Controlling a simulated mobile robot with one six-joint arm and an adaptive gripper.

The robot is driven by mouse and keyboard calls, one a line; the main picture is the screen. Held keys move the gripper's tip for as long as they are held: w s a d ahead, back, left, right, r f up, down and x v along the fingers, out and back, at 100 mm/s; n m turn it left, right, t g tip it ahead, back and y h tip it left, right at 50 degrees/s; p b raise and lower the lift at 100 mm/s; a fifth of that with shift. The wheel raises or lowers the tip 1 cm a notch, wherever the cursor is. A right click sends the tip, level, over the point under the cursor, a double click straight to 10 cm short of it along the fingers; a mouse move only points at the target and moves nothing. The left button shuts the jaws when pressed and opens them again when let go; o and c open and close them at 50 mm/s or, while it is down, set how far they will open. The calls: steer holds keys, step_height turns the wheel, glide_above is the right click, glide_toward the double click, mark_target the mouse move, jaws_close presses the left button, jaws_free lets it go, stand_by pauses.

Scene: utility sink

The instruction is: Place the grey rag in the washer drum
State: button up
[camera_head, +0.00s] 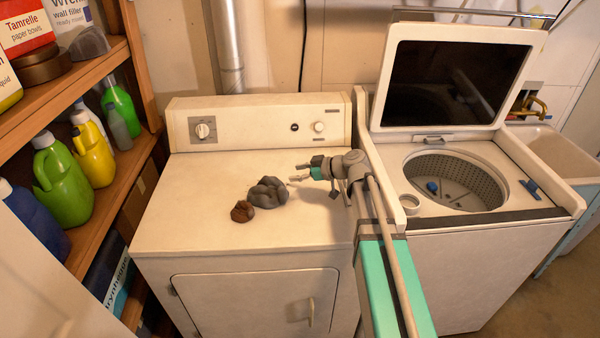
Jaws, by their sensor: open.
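A crumpled grey rag (268,192) lies on top of the white dryer (185,225), near the middle. My gripper (294,172) is just to the right of the rag and slightly behind it in the picture, with its fingers pointing left. It is open and empty, and I cannot tell its height above the dryer top. The washer drum (460,178) is at the right, under a raised lid (455,75). The drum shows a perforated metal wall and a blue-topped centre. Its near part is hidden by the washer's top.
A small brown crumpled thing (242,211) lies just left of the rag. A wooden shelf (110,190) with bottles stands at the left. The dryer's control panel (258,127) rises at the back. A sink (560,155) is at the far right. The dryer's left top is clear.

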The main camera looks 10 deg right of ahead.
steer(key=shift+o, duration=0.4)
steer(key=shift+a, duration=0.15)
steer(key=g+h+p, duration=0.4)
steer(key=h+p, duration=0.1)
steer(key=p, duration=0.5)
glide_toward(270, 176)
steer(key=a, duration=0.2)
steer(key=a+f, duration=0.1)
steer(key=shift+s+f+n, duration=0.1)
steer(key=shift+s+n, duration=0.25)
steer(key=shift+n, duration=0.05)
step_height(270, 176, up, 7)
steer(key=w+a+g+h+p, duration=0.1)
steer(key=w+a+h+p, duration=0.1)
steer(key=h+p, duration=0.5)
steer(key=a+p, duration=0.1)
steer(key=p, duration=0.3)
steer(key=shift+m+g, duration=0.3)
steer(key=shift+g, duration=0.1)
steer(key=shift+f, duration=0.35)
step_height(270, 176, down, 8)
steer(key=b, duration=0.8)
steer(key=shift+w+f+b, duration=0.1)
steer(key=shift+f+b, duration=0.1)
steer(key=shift+b, duration=0.2)
